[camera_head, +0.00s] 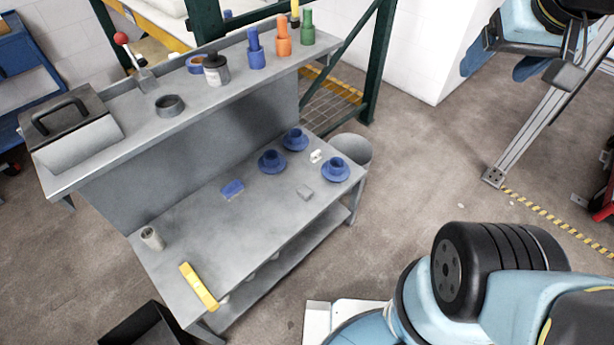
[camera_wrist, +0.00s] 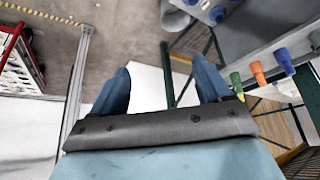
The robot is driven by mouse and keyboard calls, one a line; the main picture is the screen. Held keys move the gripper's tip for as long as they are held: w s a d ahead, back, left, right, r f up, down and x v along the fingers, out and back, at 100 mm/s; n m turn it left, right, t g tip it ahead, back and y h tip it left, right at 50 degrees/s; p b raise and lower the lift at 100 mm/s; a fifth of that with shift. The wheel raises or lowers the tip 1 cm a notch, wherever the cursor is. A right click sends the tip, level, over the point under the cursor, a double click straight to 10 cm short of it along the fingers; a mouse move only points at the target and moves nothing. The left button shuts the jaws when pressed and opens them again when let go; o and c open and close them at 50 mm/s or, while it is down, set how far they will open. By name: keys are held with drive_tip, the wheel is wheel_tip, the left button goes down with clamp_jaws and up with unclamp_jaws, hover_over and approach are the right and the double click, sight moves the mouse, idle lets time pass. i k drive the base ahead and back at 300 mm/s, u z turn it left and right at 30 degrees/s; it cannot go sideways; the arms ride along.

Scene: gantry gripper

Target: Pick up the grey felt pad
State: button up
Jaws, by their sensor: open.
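The grey felt pad (camera_head: 304,192) appears to be the small flat grey square on the lower bench top (camera_head: 205,235), near its right end. It lies in front of and left of a blue cup on a saucer (camera_head: 335,170). Nothing covers it in the head view. I cannot make it out in the wrist view. My gripper (camera_head: 500,68) is high at the top right of the head view, well away from the bench. In the wrist view my gripper (camera_wrist: 160,82) shows two blue fingers wide apart with nothing between them.
Other blue cups (camera_head: 295,139) (camera_head: 271,161), a small white object (camera_head: 316,156) and a blue block (camera_head: 232,189) share the bench. A yellow bar (camera_head: 199,287) and grey cylinder (camera_head: 152,239) are left. A raised shelf (camera_head: 130,122) runs behind. The bench around the pad is mostly clear.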

sight(306, 193)
drive_tip(key=u, duration=0.5)
drive_tip(key=k, duration=1.3)
drive_tip(key=u, duration=0.7)
drive_tip(key=i, duration=1.5)
drive_tip(key=z, duration=0.75)
